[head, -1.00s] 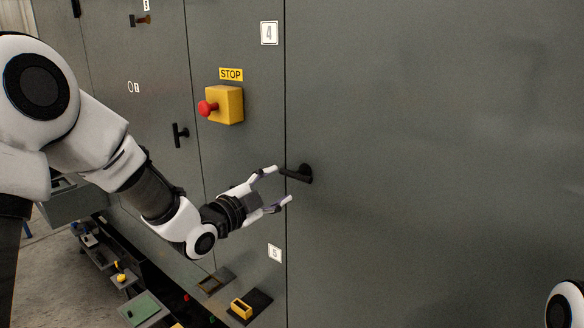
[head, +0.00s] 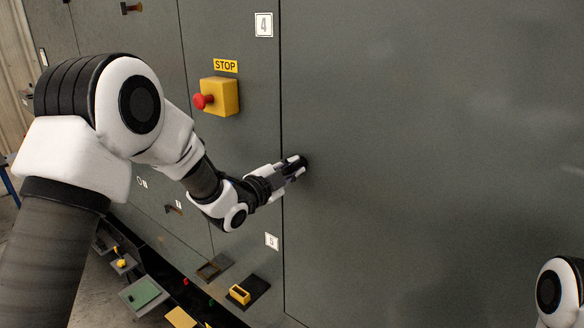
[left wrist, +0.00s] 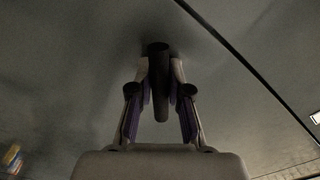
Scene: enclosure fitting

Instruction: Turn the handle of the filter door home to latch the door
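The filter door (head: 430,150) is the large grey panel right of the vertical seam. Its black handle (head: 303,161) sits near the door's left edge. My left gripper (head: 297,167) is at the handle and covers most of it in the head view. In the left wrist view the handle (left wrist: 161,95) is a dark bar between the two fingers of my left gripper (left wrist: 160,75). The fingers are closed in on both sides of it. The handle's exact angle is hard to tell in the head view. My right gripper is out of view.
A yellow box with a red stop button (head: 218,96) stands out from the panel left of the seam, above my left forearm. A yellow block (head: 239,294) and a green-topped tray (head: 143,294) are low down. The door face to the right is clear.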

